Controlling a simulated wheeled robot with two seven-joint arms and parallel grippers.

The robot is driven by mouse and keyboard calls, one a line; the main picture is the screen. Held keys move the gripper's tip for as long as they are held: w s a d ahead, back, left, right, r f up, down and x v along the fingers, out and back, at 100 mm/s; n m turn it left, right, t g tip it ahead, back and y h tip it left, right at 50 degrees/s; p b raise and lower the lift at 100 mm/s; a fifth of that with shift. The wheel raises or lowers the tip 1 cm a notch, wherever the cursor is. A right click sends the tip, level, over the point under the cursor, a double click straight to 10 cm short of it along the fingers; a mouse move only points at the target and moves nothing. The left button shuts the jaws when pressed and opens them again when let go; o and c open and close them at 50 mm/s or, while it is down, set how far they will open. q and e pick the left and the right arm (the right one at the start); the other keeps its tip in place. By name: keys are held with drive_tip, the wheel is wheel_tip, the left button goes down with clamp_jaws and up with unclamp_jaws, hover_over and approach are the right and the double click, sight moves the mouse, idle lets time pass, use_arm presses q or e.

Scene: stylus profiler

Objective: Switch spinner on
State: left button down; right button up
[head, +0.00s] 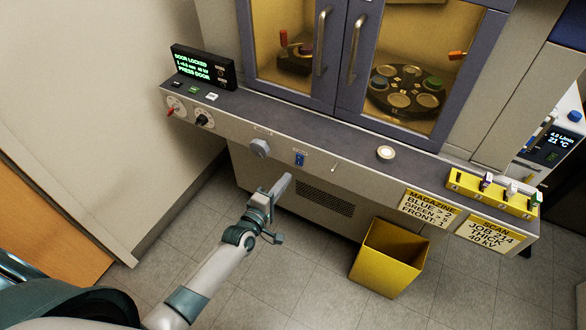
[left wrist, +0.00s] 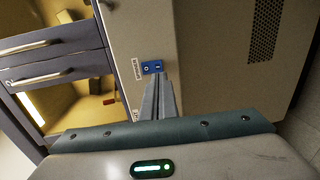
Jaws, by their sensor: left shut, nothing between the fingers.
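The spinner switch looks to be the small blue rocker (head: 299,159) on the front panel of the machine, below the ledge. My left gripper (head: 284,181) is shut and empty, just below and left of the rocker in the head view. In the left wrist view its fingertips (left wrist: 158,76) point at the rocker and overlap its lower edge; I cannot tell whether they touch it. My right gripper is not in view.
A grey knob (head: 260,148) sits left of the rocker, and a small lever (head: 334,168) right of it. A display (head: 203,67) reads "DOOR LOCKED". A yellow bin (head: 388,257) stands on the floor at right. A yellow rack (head: 492,193) sits on the ledge's right end.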

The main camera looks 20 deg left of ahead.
sight(298, 164)
use_arm(q)
drive_tip(key=shift+p+x, duration=0.55)
drive_tip(key=shift+x, duration=2.45)
drive_tip(key=shift+w+f+b, duration=0.1)
drive_tip(key=shift+w+b, duration=0.05)
drive_tip(key=shift+b, duration=0.75)
